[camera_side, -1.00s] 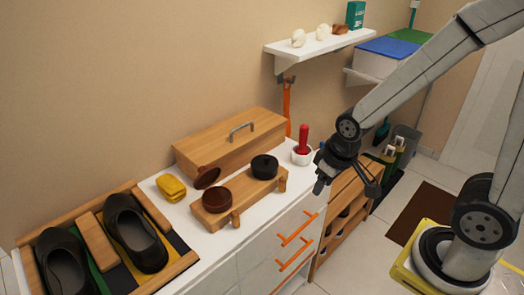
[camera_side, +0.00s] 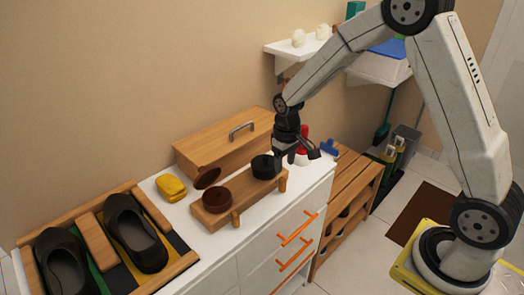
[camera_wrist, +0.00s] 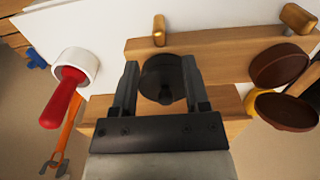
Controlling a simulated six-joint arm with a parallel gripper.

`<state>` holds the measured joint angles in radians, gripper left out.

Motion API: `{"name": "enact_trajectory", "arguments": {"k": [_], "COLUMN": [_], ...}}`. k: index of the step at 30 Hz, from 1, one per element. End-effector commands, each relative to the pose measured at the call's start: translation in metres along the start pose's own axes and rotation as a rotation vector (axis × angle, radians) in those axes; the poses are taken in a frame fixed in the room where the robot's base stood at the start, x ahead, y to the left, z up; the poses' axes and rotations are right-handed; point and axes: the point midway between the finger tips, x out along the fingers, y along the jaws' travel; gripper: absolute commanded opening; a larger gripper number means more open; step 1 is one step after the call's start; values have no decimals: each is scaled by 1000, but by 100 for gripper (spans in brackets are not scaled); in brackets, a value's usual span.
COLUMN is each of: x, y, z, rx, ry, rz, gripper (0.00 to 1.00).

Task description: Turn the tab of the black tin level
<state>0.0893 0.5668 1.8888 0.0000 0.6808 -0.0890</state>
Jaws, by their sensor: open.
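The black tin (camera_side: 265,167) sits on the right end of a small wooden rack on the white dresser top. In the wrist view the black tin (camera_wrist: 163,80) lies between my two fingers, with a small dark tab (camera_wrist: 166,95) on it. I cannot tell the tab's exact angle. My gripper (camera_side: 297,155) is open, just above and beside the tin in the side view; it also shows in the wrist view (camera_wrist: 160,85) with a finger on either side of the tin. I cannot tell whether the fingers touch it.
The wooden rack (camera_side: 240,195) also holds an open brown tin (camera_side: 217,200) with its lid (camera_side: 207,177) tilted behind. A wooden box (camera_side: 215,145) stands behind; a yellow cloth (camera_side: 171,187) lies left.

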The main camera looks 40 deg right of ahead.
Motion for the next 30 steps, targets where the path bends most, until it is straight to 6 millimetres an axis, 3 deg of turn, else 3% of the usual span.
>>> {"name": "enact_trajectory", "arguments": {"k": [14,30], "x": [11,67], "y": [1,1], "z": [-3,-3], "rx": [0,0], "ry": [-8,-7], "rz": [-1,-1], "gripper": [59,59]}}
